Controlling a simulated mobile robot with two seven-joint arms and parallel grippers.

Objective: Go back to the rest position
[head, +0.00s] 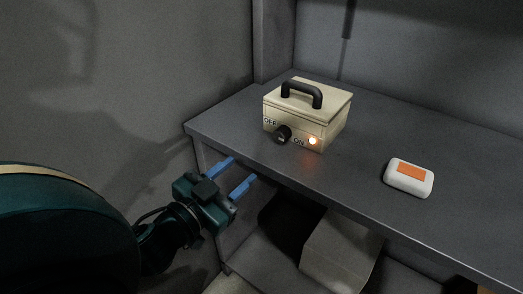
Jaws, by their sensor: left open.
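My left gripper (239,174) is open and empty, with its two blue fingers apart. It is in front of and below the near edge of the dark grey table, toward the table's left end. A small beige oven box (291,112) stands on the table, above and right of the gripper and apart from it. Its lid with a black handle (302,91) is down. The black knob (283,135) sits between the OFF and ON labels, and an orange lamp (313,141) glows beside ON. My right gripper is not in view.
A white, rounded item with an orange patch (408,177) lies on the table (366,148) to the right. A pale box-like object (341,252) stands under the table. A grey wall is at the left. The tabletop between oven and white item is clear.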

